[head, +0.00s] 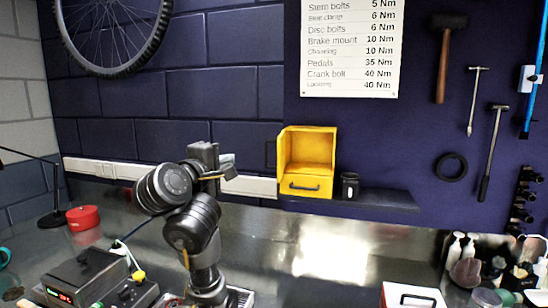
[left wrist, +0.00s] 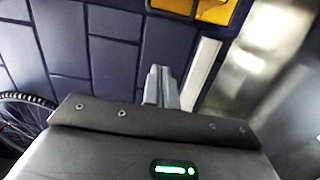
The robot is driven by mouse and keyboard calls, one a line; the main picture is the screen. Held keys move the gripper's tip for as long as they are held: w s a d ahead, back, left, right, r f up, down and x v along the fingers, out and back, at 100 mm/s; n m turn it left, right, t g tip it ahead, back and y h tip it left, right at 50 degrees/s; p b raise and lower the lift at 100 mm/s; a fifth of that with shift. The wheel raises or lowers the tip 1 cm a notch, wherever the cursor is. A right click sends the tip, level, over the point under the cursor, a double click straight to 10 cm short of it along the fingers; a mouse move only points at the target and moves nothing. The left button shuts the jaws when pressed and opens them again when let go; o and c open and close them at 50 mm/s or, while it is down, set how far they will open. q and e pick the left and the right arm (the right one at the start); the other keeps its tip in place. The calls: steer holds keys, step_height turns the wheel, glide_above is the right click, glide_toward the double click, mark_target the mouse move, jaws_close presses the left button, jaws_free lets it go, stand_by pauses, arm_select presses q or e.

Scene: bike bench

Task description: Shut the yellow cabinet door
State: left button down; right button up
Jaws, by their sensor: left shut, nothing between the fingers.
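The yellow cabinet (head: 318,148) stands on a dark wall shelf in the head view, its inside showing. The yellow door (head: 306,188) appears as a front panel with a dark handle, low at the cabinet's front; it looks open. My left gripper (head: 229,173) is to the left of the cabinet, apart from it, shut and empty. In the left wrist view its closed fingers (left wrist: 161,82) point towards the wall, and part of the yellow cabinet (left wrist: 212,10) shows at the top edge, cut off. My right gripper is in neither view.
A black jar (head: 349,186) stands on the shelf (head: 388,201) just right of the cabinet. A white wall rail (head: 258,187) runs left of it. Tools hang on the wall at right. The metal bench (head: 325,250) below the cabinet is clear; a white box (head: 412,296) lies at the front.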

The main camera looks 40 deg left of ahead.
arm_select(q)
steer(key=w+d+p, duration=0.1)
steer(key=w+p, duration=0.2)
steer(key=w, duration=0.6)
steer(key=shift+w+d, duration=0.25)
steer(key=shift+d, duration=0.05)
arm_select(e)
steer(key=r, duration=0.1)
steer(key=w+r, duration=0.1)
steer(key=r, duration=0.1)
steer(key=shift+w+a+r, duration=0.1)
arm_select(q)
steer(key=shift+a, duration=0.1)
